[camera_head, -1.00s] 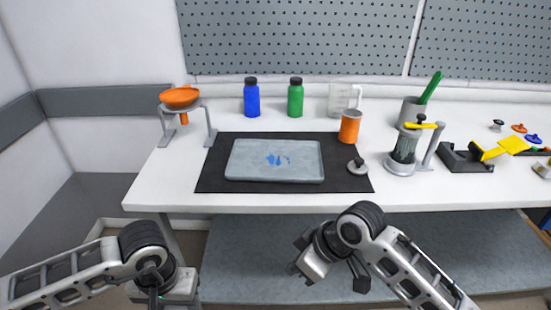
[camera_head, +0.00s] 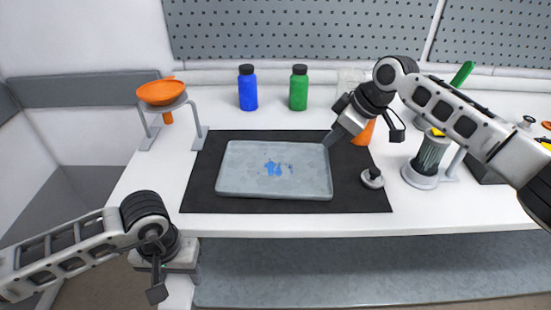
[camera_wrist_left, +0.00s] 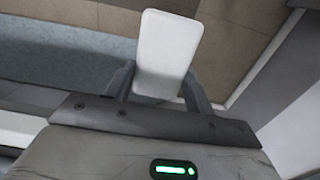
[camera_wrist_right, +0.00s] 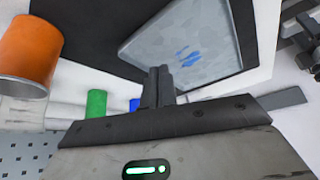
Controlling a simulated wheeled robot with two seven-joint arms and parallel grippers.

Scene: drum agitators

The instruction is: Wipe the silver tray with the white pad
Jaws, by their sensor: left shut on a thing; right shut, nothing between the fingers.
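The silver tray (camera_head: 240,185) lies on a black mat (camera_head: 350,200), with blue smears (camera_head: 274,168) near its middle; it also shows in the right wrist view (camera_wrist_right: 215,20). My left gripper (camera_head: 160,290) is in front of the table's left front corner and is shut on the white pad (camera_wrist_left: 166,50). The pad also shows partly in the head view (camera_head: 178,292), away from the tray. My right gripper (camera_head: 328,139) is shut and empty at the tray's far right corner. In the right wrist view its closed fingers (camera_wrist_right: 160,85) overlap the tray's edge; I cannot tell whether they touch.
An orange cup (camera_head: 365,134) stands close behind my right gripper, partly hidden. A small knobbed weight (camera_head: 372,179) is on the mat's right. Blue (camera_head: 247,88) and green (camera_head: 298,88) bottles stand behind. A glass jar (camera_head: 430,155) stands right.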

